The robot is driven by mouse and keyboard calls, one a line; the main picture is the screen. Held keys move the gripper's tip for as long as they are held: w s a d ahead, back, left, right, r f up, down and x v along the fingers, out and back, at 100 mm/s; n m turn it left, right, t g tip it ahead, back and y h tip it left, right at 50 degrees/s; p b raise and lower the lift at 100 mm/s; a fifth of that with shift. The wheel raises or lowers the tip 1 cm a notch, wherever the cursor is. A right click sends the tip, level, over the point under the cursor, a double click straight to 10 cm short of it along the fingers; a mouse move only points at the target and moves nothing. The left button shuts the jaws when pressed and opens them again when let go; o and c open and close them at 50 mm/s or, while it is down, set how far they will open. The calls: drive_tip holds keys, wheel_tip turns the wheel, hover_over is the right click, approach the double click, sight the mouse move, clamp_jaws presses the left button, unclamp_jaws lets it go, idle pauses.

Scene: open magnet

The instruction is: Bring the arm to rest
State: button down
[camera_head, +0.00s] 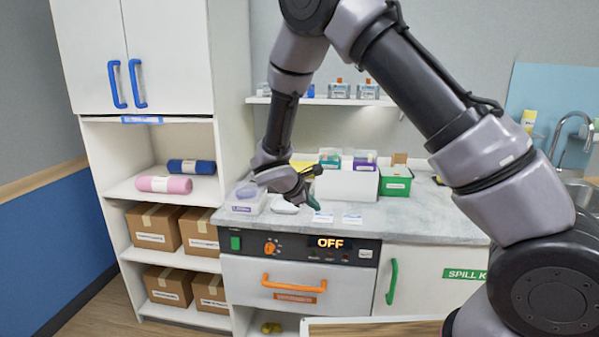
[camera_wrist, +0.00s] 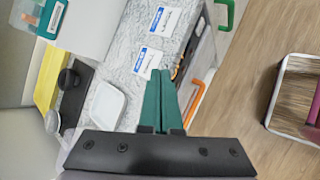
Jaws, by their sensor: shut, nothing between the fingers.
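My arm reaches from the right across the counter in the head view. My gripper (camera_head: 316,204) hangs over the front part of the counter, just above the appliance panel with the "OFF" display (camera_head: 330,243). In the wrist view the two green fingers of my gripper (camera_wrist: 160,75) lie together, with nothing between them. The gripper's fingertips appear apart from the counter (camera_head: 400,226), though the exact height is hard to tell.
White labelled cards (camera_head: 352,219), a white dish (camera_wrist: 108,105) and a green box (camera_head: 396,182) are on the counter. An orange handle (camera_head: 294,284) and a green handle (camera_head: 392,281) stick out in front. A shelf unit (camera_head: 228,90) stands left. A sink (camera_head: 580,192) is at right.

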drive_tip(key=s+d+r+m+g+y, duration=0.2)
drive_tip(key=s+d+r+m, duration=0.2)
drive_tip(key=d+r+m, duration=0.35)
drive_tip(key=s+d+r+m+g+y, duration=0.1)
drive_tip(key=s+d+r+m, duration=0.35)
drive_tip(key=d+r, duration=0.5)
drive_tip(key=s+d+r+m+t+y, duration=0.1)
drive_tip(key=s+r+m+y, duration=0.1)
drive_tip(key=s+r+m, duration=0.3)
drive_tip(key=s+d+r+m+t+y, duration=0.2)
drive_tip(key=s+r+m, duration=0.3)
drive_tip(key=s+r, duration=0.4)
drive_tip(key=shift+s+d+r+m+y, duration=0.2)
drive_tip(key=shift+s+d+m+y, duration=0.3)
drive_tip(key=shift+s, duration=0.75)
drive_tip(key=shift+a, duration=0.2)
